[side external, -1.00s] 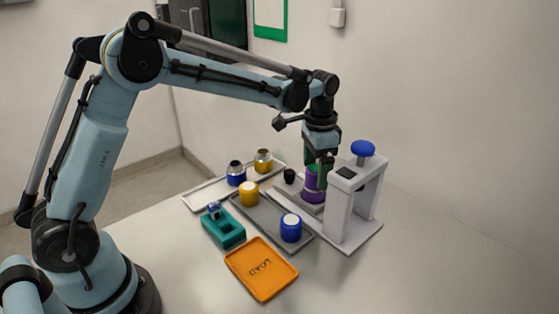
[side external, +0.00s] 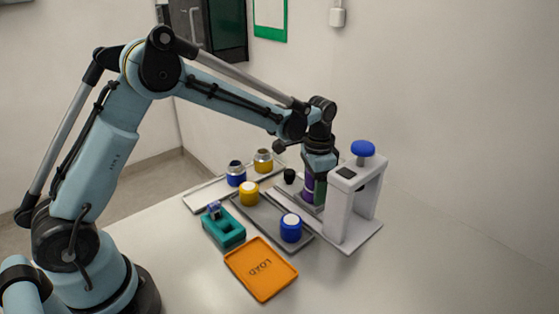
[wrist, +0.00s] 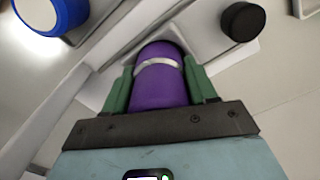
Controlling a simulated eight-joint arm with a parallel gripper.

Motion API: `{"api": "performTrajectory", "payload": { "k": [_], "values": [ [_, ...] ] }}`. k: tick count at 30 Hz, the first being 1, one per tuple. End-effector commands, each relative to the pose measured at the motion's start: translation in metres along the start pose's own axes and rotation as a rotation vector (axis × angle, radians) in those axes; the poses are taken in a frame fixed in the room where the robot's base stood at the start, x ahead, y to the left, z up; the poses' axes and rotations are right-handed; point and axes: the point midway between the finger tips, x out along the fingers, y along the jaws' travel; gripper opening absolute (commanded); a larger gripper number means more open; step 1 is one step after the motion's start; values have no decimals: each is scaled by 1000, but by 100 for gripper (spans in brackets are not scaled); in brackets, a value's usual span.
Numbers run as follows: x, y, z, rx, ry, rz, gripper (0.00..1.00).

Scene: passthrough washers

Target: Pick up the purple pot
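The purple pot (wrist: 160,85) has a pale band and stands between the green fingers of my gripper (wrist: 162,75) in the wrist view. The fingers lie along both sides of it, very close; I cannot tell whether they press on it. In the side view my gripper (side external: 314,186) points down around the purple pot (side external: 307,184), which is partly hidden by the fingers and the white stand. The pot looks upright, low over or on the grey surface there.
A white stand with a blue knob (side external: 362,148) is close on the right. A black knob (side external: 289,176) is close behind. Blue (side external: 291,228) and yellow (side external: 249,194) pots stand on a grey tray. A teal holder (side external: 223,229) and orange LOAD tray (side external: 261,270) are nearer.

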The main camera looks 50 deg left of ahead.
Motion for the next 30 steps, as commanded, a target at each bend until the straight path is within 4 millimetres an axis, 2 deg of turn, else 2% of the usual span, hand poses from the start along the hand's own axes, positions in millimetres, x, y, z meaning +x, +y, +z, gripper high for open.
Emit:
{"api": "performTrajectory", "payload": {
  "k": [1,6,14,17,30],
  "values": [
    [0,0,0,0,0,0,42],
    [0,0,0,0,0,0,18],
    [-3,0,0,0,0,0,18],
    [-13,0,0,0,0,0,18],
    [-86,0,0,0,0,0,18]
  ]
}}
